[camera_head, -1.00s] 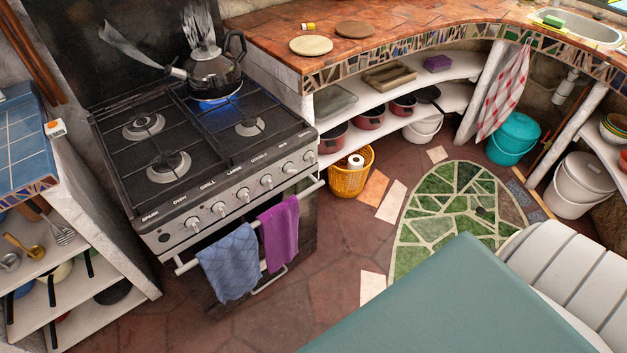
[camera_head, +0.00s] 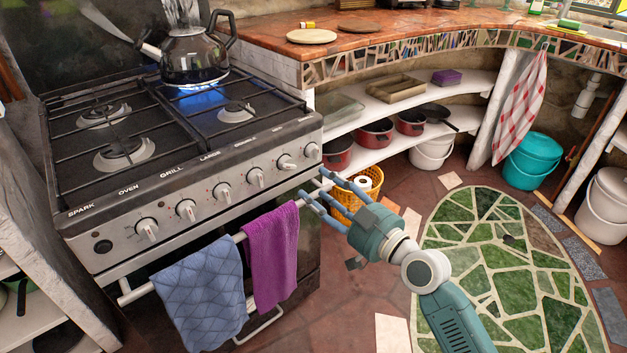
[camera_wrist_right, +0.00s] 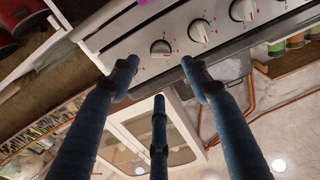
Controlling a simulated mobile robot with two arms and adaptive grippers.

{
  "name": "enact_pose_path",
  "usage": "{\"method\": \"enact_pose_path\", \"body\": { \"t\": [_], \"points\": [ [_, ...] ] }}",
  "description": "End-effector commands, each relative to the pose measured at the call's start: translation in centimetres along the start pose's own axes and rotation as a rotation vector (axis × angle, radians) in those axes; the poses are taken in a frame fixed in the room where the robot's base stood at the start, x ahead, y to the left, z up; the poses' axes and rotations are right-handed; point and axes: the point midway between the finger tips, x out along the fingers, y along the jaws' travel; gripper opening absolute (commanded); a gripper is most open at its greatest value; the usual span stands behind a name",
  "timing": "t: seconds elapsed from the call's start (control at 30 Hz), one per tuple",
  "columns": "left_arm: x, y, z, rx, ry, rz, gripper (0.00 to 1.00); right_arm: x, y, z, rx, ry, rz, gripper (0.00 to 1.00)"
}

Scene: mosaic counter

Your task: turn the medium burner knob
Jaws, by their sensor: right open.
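The stove (camera_head: 130,262) has a row of round knobs along its front panel in the head view. The label LARGE is readable above one knob (camera_head: 221,191). The labels farther right are too small to read, so I cannot tell which of the three right-hand knobs (camera_head: 255,177) is the medium one. My right gripper (camera_head: 313,194) is open and empty, in front of and below the right end of the panel. In the right wrist view, its three spread fingers (camera_wrist_right: 160,72) point at the panel, the nearest knob (camera_wrist_right: 161,48) just beyond them. My left gripper is out of view.
A blue towel (camera_head: 200,295) and a purple towel (camera_head: 271,255) hang on the oven rail. A kettle (camera_head: 192,60) stands over a lit blue burner. A yellow basket (camera_head: 350,200) is behind my right gripper. Floor shows around the green mosaic mat (camera_head: 500,260).

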Motion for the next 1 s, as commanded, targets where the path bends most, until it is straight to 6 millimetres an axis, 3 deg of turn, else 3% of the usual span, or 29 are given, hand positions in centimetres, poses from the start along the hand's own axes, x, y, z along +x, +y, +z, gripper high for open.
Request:
{"method": "enact_pose_path", "body": {
  "t": [0.53,0.7,1.0],
  "points": [
    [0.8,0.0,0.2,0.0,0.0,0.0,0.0,9.0,0.0,0.0,0.005,-0.001,0.001,0.47],
    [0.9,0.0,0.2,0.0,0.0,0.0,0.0,10.3,0.0,0.1,0.003,-0.002,0.001,0.47],
    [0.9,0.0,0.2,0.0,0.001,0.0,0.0,10.4,0.0,0.0,0.003,-0.003,0.001,0.47]
  ]
}}
